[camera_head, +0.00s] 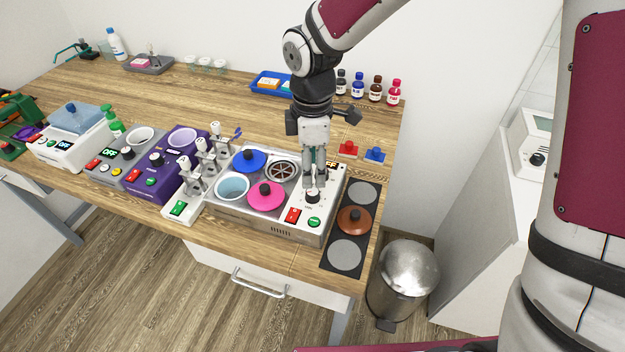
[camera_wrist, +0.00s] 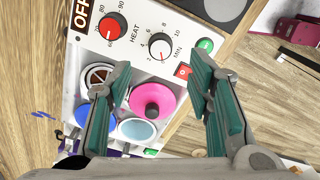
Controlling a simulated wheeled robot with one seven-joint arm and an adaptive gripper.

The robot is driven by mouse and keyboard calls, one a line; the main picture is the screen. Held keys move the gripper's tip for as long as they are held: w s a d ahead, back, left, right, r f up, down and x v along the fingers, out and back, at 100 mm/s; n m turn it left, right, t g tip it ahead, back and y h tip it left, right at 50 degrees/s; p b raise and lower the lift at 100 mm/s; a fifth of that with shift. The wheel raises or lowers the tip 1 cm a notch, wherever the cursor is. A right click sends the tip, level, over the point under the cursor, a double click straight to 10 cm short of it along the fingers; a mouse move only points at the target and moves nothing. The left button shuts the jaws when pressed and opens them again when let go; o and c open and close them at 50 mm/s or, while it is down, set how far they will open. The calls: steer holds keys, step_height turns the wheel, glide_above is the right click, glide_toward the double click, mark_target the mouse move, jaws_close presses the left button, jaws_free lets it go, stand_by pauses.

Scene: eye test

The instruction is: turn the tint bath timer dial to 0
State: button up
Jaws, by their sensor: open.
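My gripper (camera_head: 314,182) points down just above the dial. In the wrist view my gripper (camera_wrist: 161,66) is open, with its green-padded fingers apart and the dial visible between and beyond their tips. Whether either finger touches the dial cannot be told.
Beside the timer are a red HEAT dial (camera_wrist: 112,28), a red switch (camera_head: 292,215) and a green button (camera_head: 314,222). A pink lid (camera_head: 265,198) and blue lid (camera_head: 250,160) stand left. A black strip with a brown lid (camera_head: 354,219) lies right. The display (camera_wrist: 80,14) reads OFF.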

steer(key=shift+r, duration=2.3)
steer(key=s+d+r+m+t+h, duration=0.1)
steer(key=s+d+r+m+t, duration=0.2)
steer(key=s+d+r+m, duration=0.8)
steer(key=s+d+r+m+t+y, duration=0.1)
steer(key=s+d+r+m+t, duration=0.1)
steer(key=s+d+r+m, duration=0.2)
steer(key=s+d+m, duration=0.3)
steer(key=s, duration=0.1)
steer(key=shift+m+t, duration=0.3)
steer(key=shift+m, duration=0.1)
